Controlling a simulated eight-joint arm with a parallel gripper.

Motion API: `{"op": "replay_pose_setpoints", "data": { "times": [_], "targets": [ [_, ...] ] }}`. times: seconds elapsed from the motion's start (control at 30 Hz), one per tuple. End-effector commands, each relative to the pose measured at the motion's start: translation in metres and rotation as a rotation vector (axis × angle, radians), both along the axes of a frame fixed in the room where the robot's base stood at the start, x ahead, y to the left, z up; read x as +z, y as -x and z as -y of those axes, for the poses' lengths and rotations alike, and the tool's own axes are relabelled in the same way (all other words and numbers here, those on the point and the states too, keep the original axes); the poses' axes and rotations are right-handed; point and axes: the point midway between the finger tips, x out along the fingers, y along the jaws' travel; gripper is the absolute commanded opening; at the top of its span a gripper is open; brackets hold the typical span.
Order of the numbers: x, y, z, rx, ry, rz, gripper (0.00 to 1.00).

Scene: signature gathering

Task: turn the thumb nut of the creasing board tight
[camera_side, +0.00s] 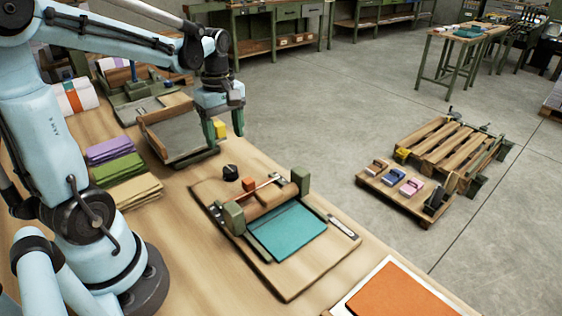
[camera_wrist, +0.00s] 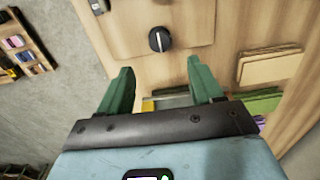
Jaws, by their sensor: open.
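The creasing board (camera_side: 285,282) is a wooden board lying on the bench, with a teal sheet (camera_side: 287,230), a wooden roller and green end blocks on it. The thumb nut appears to be the round black knob (camera_side: 230,172) at the board's far left corner. In the wrist view the black knob (camera_wrist: 159,39) carries a pale line and lies beyond my fingertips, roughly centred between them. My gripper (camera_side: 219,125) has green fingers, is open and empty, and hangs behind the board, apart from the knob. It also shows in the wrist view (camera_wrist: 159,68).
A framed grey screen (camera_side: 180,135) and a yellow block (camera_side: 220,129) are close to my gripper. Folded purple, green and tan cloths (camera_side: 118,170) lie left. An orange pad (camera_side: 400,295) is at the front right. A pallet (camera_side: 450,150) stands on the floor.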

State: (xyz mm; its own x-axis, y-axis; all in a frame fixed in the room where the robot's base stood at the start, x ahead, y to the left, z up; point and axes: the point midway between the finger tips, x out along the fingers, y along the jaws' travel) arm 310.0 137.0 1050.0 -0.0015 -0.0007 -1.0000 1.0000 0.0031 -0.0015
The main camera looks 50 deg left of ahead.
Motion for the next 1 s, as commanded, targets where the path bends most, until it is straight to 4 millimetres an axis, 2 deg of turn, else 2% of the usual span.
{"op": "replay_pose_setpoints", "data": {
  "times": [0.5, 0.7, 1.0],
  "targets": [
    [-0.072, 0.000, 0.000, -0.003, -0.001, 0.001, 0.65],
    [-0.087, 0.000, 0.000, -0.003, -0.001, 0.002, 0.65],
    [-0.091, 0.000, 0.000, -0.003, -0.001, 0.002, 0.65]
  ]
}}
